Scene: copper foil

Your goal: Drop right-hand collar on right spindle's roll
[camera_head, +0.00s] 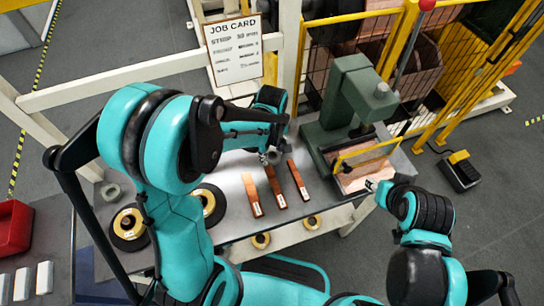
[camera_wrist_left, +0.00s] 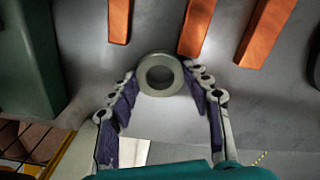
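A grey ring collar (camera_wrist_left: 159,74) lies between the fingertips of my left gripper (camera_wrist_left: 160,80) in the left wrist view; the tips are close to its sides, contact unclear. In the head view my left gripper (camera_head: 270,154) is low over the table by the copper strips. Another grey collar (camera_head: 111,191) lies at the table's left. Two dark rolls with gold-coloured centres lie at the left: the left roll (camera_head: 128,229) and the right roll (camera_head: 209,204), the latter partly hidden by my left arm. My right gripper (camera_head: 373,185) is by the press; its opening is unclear.
Copper strips (camera_head: 277,187) lie on the grey table (camera_head: 232,172) beside my left gripper. A green press (camera_head: 352,95) with a yellow guard and copper sheet stands to the right. Gold rings (camera_head: 261,240) show near the front edge. A red bin (camera_head: 14,228) is far left.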

